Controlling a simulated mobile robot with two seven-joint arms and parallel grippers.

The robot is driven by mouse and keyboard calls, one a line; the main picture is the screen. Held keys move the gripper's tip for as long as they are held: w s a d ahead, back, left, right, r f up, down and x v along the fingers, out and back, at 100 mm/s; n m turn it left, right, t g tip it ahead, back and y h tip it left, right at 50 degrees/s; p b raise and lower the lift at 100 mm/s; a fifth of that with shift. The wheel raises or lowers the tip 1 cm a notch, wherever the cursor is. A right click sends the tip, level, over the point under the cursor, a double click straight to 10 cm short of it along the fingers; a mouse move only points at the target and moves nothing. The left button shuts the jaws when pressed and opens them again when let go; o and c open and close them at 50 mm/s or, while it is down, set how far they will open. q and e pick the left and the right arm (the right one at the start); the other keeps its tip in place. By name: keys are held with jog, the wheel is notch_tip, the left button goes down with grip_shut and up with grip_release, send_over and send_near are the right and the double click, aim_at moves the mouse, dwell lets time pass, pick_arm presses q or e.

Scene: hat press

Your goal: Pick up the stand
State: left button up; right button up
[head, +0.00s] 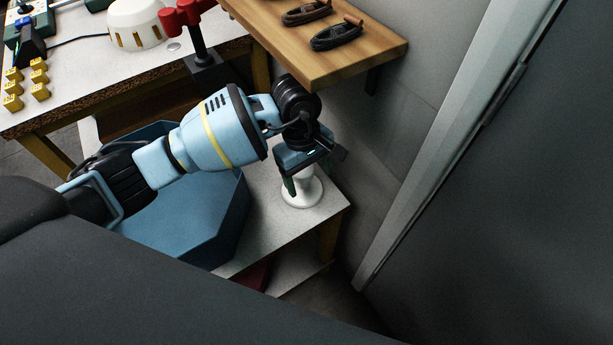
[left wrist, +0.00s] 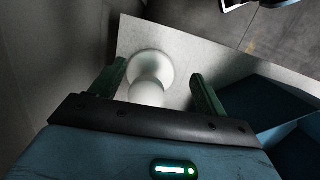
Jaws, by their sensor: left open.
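The stand (head: 303,190) is white with a round base and a narrower upper part. It is upright near the right corner of a low white table (head: 285,240). My left gripper (head: 312,183) is open above and around the upper part of the stand, which it partly hides in the head view. In the left wrist view the stand (left wrist: 151,72) shows between the two green fingers of the left gripper (left wrist: 160,85), nearer the left finger. I see a gap on each side, so the fingers do not look closed on it. My right gripper is not in view.
A blue bin (head: 225,220) stands on the low table left of the stand. A wooden shelf (head: 365,55) with dark items juts out above and behind. A grey wall is close on the right. A higher workbench (head: 90,85) holds yellow blocks, a white dome and a red-topped tool.

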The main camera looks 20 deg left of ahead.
aim_at(302, 175)
pick_arm(q)
jog(key=shift+t+y, duration=0.3)
jog(key=shift+y, duration=0.5)
jog(key=w+a, duration=0.1)
jog(key=w+a+r, duration=0.1)
jog(key=a, duration=0.1)
jog(key=shift+w+a+r, duration=0.15)
jog(key=shift+w+r, duration=0.1)
jog(key=shift+w, duration=0.15)
jog(key=shift+s+f, duration=0.1)
jog(key=shift+f, duration=0.8)
jog(key=shift+w+d+f, duration=0.15)
jog(key=shift+w+f, duration=0.05)
jog(key=shift+f, duration=1.3)
jog(key=shift+w+d+f, duration=0.1)
jog(key=shift+w+f, duration=0.05)
jog(key=shift+f, duration=1.35)
jog(key=c, duration=1.1)
jog(key=shift+o, duration=0.2)
